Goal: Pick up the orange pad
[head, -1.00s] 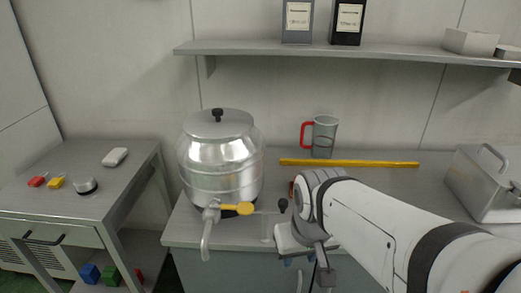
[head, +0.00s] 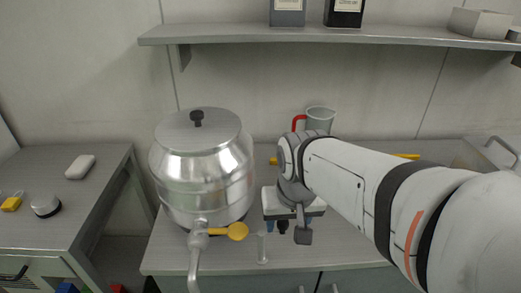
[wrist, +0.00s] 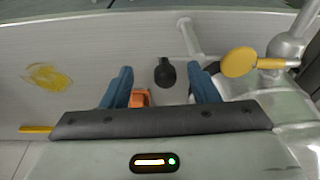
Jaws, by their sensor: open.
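The orange pad (wrist: 141,97) shows in the wrist view as a small orange piece on the counter, close beside my left blue finger and partly hidden by my gripper's dark front edge. My gripper (wrist: 160,75) is open, and nothing is held between its fingers. In the head view my gripper (head: 284,224) is over the counter, right of the metal drum. There the pad is hidden behind my arm.
A dark knob-shaped thing (wrist: 165,72) stands between and beyond my fingers. The metal drum (head: 203,165) with its yellow tap handle (head: 238,231) and a small clear glass (head: 262,248) are near on the left. A grey jug (head: 320,119) stands behind my arm.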

